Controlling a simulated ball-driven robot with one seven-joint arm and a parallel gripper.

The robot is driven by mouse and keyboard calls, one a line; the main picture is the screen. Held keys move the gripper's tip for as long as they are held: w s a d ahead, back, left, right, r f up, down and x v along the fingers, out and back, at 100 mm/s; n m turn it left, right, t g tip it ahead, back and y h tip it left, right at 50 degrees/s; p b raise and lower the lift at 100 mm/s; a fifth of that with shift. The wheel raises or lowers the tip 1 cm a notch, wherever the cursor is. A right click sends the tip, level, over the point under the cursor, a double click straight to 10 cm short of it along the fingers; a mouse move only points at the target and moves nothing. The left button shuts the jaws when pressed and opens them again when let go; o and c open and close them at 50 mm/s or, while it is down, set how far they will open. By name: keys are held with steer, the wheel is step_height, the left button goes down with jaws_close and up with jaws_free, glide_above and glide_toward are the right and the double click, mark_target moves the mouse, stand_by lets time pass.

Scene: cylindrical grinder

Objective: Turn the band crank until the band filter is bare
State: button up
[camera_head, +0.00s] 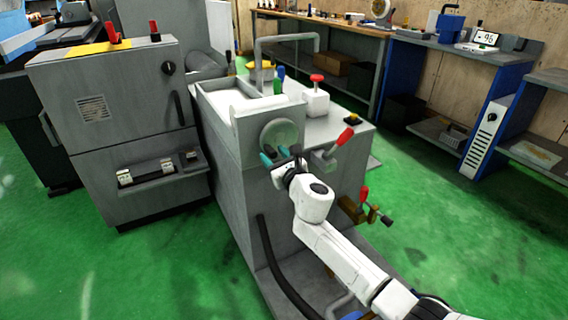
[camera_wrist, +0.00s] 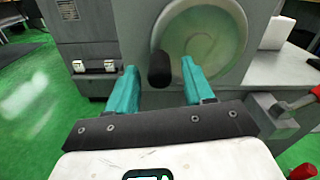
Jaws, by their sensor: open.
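The band crank is a pale green-grey disc (camera_head: 280,134) on the front of the grey tank unit. In the wrist view the disc (camera_wrist: 212,42) fills the upper middle, and its black handle (camera_wrist: 159,68) sticks out towards me. My gripper (camera_wrist: 158,76) has teal fingers, open, one on each side of the handle; I cannot tell whether they touch it. In the head view my gripper (camera_head: 282,156) is at the lower edge of the disc. A pale surface, probably the band filter (camera_head: 232,101), lies in the open top of the tank; its far part is partly hidden.
A grey cabinet (camera_head: 115,100) stands left of the tank. Red-handled levers (camera_head: 345,136) and a brass valve (camera_head: 360,208) project right of my arm. A black hose (camera_head: 270,255) hangs down the tank front.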

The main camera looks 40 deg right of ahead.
steer(key=p+v, duration=0.5)
steer(key=v, duration=0.3)
steer(key=shift+s, duration=0.25)
steer(key=shift+a+r, duration=0.1)
steer(key=shift+a, duration=0.05)
steer(key=s+a+f+m+g+y+p, duration=0.1)
steer(key=s+a+f+m+g+p, duration=0.25)
steer(key=s+m, duration=0.5)
steer(key=s+a+m+g+p, duration=0.35)
steer(key=s+a+m, duration=0.25)
steer(key=m, duration=0.6)
steer(key=s+a+f+m+g+y+p, duration=0.1)
steer(key=s+a+f+m+g+p, duration=0.1)
steer(key=s+a+m+g, duration=0.5)
steer(key=s+a+r+m+g+y+p, duration=0.1)
steer(key=s+m+g+y+p, duration=0.1)
steer(key=s+m, duration=0.5)
steer(key=s, duration=0.6)
steer(key=shift+s+r+m+y, duration=0.3)
steer(key=shift+s+m+y, duration=0.05)
steer(key=shift+s+y, duration=0.05)
